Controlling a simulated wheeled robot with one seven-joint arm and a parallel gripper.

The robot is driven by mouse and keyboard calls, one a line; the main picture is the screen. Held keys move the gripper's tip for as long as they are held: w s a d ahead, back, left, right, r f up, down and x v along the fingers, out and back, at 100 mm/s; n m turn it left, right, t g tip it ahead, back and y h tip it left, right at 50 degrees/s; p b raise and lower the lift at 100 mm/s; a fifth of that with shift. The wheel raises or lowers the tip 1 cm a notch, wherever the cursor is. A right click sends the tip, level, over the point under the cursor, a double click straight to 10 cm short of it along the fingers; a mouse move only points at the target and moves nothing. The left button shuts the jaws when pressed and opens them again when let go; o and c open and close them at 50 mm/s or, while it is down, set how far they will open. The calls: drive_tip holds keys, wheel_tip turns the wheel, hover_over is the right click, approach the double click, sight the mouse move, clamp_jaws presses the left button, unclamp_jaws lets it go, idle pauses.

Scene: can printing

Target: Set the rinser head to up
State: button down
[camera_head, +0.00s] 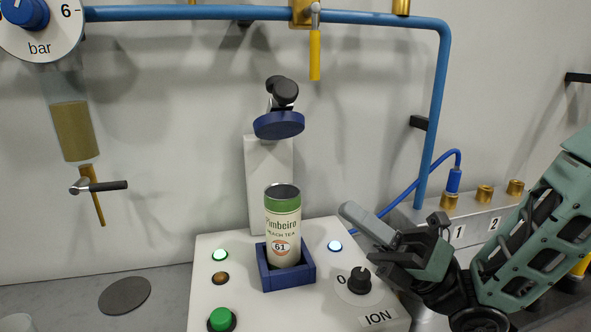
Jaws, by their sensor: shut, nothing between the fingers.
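The rinser head (279,124) is a round blue disc on a dark jointed arm, fixed to a white post (269,180) at the back of the white control box (290,315). It is raised and slightly tilted, with a clear gap above the can. The can (284,226) is green and cream and stands upright, open at the top, in a blue square holder (289,277). My gripper (352,226) is shut and empty, to the right of the can and lower than the rinser head. It is apart from both.
The ION knob (359,281) sits just below my gripper. A green button (222,319) and lit lamps are on the box. A blue pipe (436,110) with a yellow-handled valve (314,54) runs above and down the right. A numbered manifold (474,219) stands behind my arm.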

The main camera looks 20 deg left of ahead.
sight(281, 123)
drive_tip(key=shift+w+d+r+p+x, duration=0.3)
drive_tip(key=shift+p+x, duration=0.9)
drive_tip(key=shift+x, duration=0.9)
drive_tip(key=shift+w+d+r+p+x, duration=0.1)
drive_tip(key=shift+w+r+p+x, duration=0.25)
drive_tip(key=shift+p+x, duration=1.35)
drive_tip(key=shift+w+d+r+p+x, duration=0.2)
drive_tip(key=shift+w+p+x, duration=0.35)
drive_tip(key=shift+x, duration=2)
drive_tip(key=shift+s, duration=0.15)
drive_tip(key=shift+a+r+m+t, duration=0.15)
drive_tip(key=shift+r+m+t, duration=0.45)
drive_tip(key=shift+r, duration=0.15)
drive_tip(key=w+a+r+m+t+h, duration=0.1)
drive_tip(key=r+m, duration=0.1)
drive_tip(key=w+a+r+m+t+h+p, duration=0.1)
drive_tip(key=w+r+m+h, duration=0.1)
drive_tip(key=r+m, duration=0.1)
drive_tip(key=w+a+r+m+t+h+p, duration=0.1)
drive_tip(key=w+r+m+h, duration=0.1)
drive_tip(key=shift+r+m, duration=0.25)
drive_tip(key=shift+m, duration=0.05)
drive_tip(key=shift+w+a+r+m+t+h+p, duration=0.2)
drive_tip(key=shift+w+m+h+p, duration=0.1)
drive_tip(key=shift+w, duration=0.1)
drive_tip(key=shift+w+a+r+m+t+h+p, duration=0.1)
drive_tip(key=shift+w+a+r+m+h+p, duration=0.15)
drive_tip(key=shift+w, duration=0.2)
